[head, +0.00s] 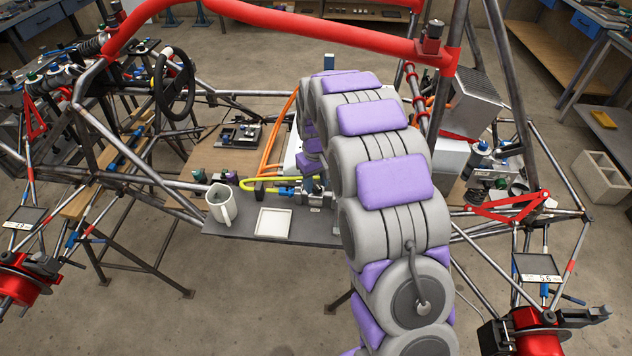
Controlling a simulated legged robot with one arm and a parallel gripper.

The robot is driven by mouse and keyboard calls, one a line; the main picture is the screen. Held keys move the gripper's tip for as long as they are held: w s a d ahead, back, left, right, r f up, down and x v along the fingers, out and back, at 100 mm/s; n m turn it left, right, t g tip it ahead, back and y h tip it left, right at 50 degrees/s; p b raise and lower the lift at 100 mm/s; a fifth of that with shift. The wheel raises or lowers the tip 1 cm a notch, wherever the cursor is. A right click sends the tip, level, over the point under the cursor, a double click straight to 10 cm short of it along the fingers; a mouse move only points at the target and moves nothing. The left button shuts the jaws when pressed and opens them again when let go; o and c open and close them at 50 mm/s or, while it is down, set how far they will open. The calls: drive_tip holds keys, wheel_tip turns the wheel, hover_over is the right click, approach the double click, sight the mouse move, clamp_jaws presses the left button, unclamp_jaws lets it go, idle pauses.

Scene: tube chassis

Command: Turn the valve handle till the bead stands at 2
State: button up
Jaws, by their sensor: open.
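A small metal fitting (316,198), which looks like the valve body, sits on the grey shelf plate (240,231) in the middle of the chassis. A yellow hose (262,180) runs to a blue connector (287,191) at its left. My arm rises in front of it, bends over and comes down close above it. My gripper cannot be made out; the arm's links hide the place where it would be. The valve handle, its bead and any numbers cannot be made out from here.
A white mug (221,205) and a shallow white tray (273,223) stand on the plate left of the fitting. Orange hoses (274,138) run behind. A red bar (290,35) crosses above, and chassis tubes surround the plate. Open floor lies in front.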

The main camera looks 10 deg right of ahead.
clamp_jaws()
idle(0.4)
drive_tip(key=shift+r+m+p, duration=0.1)
drive_tip(key=shift+m+p, duration=0.2)
drive_tip(key=shift+p, duration=0.2)
drive_tip(key=shift+m, duration=0.3)
unclamp_jaws()
